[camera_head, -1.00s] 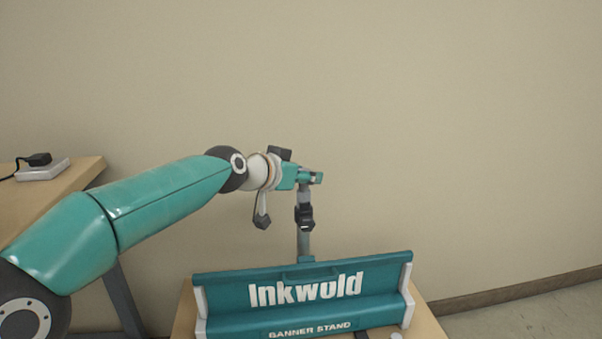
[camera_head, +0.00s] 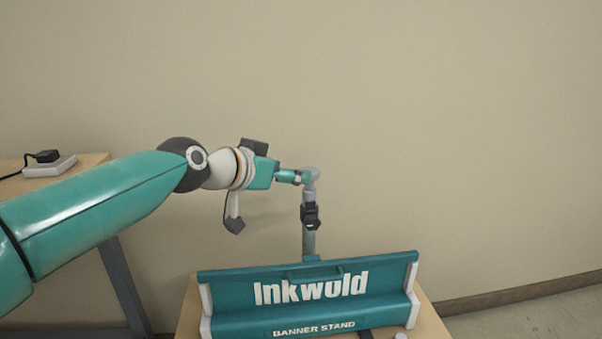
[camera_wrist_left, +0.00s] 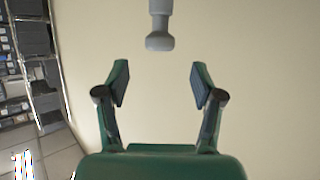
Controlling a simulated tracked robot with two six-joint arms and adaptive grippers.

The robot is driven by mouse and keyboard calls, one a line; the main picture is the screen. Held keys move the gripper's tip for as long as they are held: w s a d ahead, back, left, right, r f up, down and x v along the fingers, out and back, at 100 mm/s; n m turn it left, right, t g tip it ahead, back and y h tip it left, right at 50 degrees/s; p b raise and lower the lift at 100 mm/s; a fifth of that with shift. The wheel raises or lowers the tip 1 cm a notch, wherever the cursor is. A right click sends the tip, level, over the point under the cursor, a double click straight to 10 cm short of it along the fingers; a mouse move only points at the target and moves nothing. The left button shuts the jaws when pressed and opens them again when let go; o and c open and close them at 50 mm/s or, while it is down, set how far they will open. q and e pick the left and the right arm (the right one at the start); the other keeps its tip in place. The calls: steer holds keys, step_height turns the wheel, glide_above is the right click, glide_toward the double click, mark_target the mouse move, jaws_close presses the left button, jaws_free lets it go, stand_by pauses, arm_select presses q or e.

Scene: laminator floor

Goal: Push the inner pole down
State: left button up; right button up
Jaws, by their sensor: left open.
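The inner pole (camera_head: 311,183) is a short grey piece with a rounded top, standing upright out of a black clamp (camera_head: 310,216) on the thicker grey outer pole (camera_head: 309,241). The pole rises behind the teal Inkwold banner stand (camera_head: 308,293). My left gripper (camera_head: 297,178) is just left of the pole's top in the head view. In the left wrist view my left gripper (camera_wrist_left: 160,84) is open, with nothing between its fingers. The grey pole end (camera_wrist_left: 159,28) shows there beyond the fingertips, apart from them. My right gripper is in neither view.
The banner stand sits on a wooden table (camera_head: 432,326). A second wooden table (camera_head: 92,160) at the left holds a white box (camera_head: 50,166) with a black plug. A plain wall stands behind, and the space right of the pole is clear.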

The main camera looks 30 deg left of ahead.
arm_select(q)
steer(key=shift+v, duration=1.85)
